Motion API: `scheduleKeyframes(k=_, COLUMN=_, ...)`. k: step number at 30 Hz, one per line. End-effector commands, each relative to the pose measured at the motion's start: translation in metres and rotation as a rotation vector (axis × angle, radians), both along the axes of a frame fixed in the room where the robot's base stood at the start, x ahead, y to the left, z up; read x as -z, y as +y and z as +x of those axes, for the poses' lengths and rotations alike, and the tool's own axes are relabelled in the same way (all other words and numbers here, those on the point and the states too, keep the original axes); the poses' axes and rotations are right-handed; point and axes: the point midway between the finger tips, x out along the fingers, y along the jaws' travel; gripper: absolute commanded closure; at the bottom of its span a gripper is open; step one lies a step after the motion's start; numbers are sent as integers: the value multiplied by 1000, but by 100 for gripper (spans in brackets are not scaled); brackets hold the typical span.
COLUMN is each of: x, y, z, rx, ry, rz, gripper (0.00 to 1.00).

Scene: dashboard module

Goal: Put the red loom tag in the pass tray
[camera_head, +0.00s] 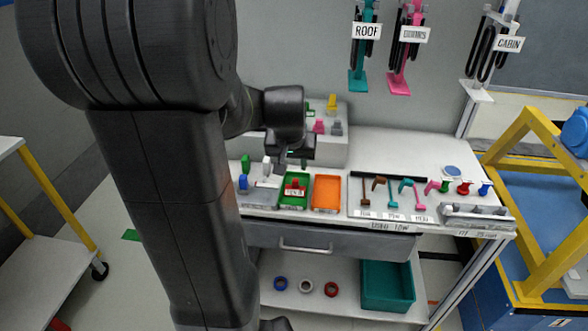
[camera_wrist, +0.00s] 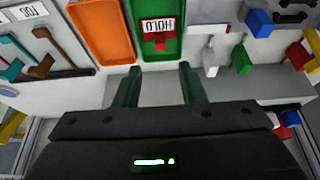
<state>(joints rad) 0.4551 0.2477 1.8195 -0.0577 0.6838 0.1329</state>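The red loom tag (camera_head: 294,184) has a white label and shows inside the outline of the green tray (camera_head: 283,198). In the wrist view the tag (camera_wrist: 155,43) lies towards the near part of the green tray (camera_wrist: 180,10), and its label reads HOLD upside down. My gripper (camera_wrist: 158,84) has its two fingers wide apart with nothing between them. Its fingertips point at the tray's near edge, apart from the tag. In the head view my gripper (camera_head: 284,166) hangs over the back of the green tray, its fingers partly hidden.
An orange tray (camera_head: 326,192) stands beside the green one and is empty. Green, white and blue pieces (camera_wrist: 242,58) stand close on the other side. A board with several hooked tools (camera_head: 390,198) lies farther right. A grey raised block (camera_head: 335,150) stands behind the trays.

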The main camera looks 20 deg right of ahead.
Motion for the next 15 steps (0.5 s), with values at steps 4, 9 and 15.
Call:
scheduleKeyframes(k=4, x=-15, y=3, z=-5, rx=0, ry=-2, rz=-1, gripper=63)
scheduleKeyframes(k=9, x=-20, y=4, z=-7, rx=0, ry=0, rz=0, gripper=63)
scheduleKeyframes(k=15, x=-19, y=4, z=-7, rx=0, ry=0, rz=0, gripper=63)
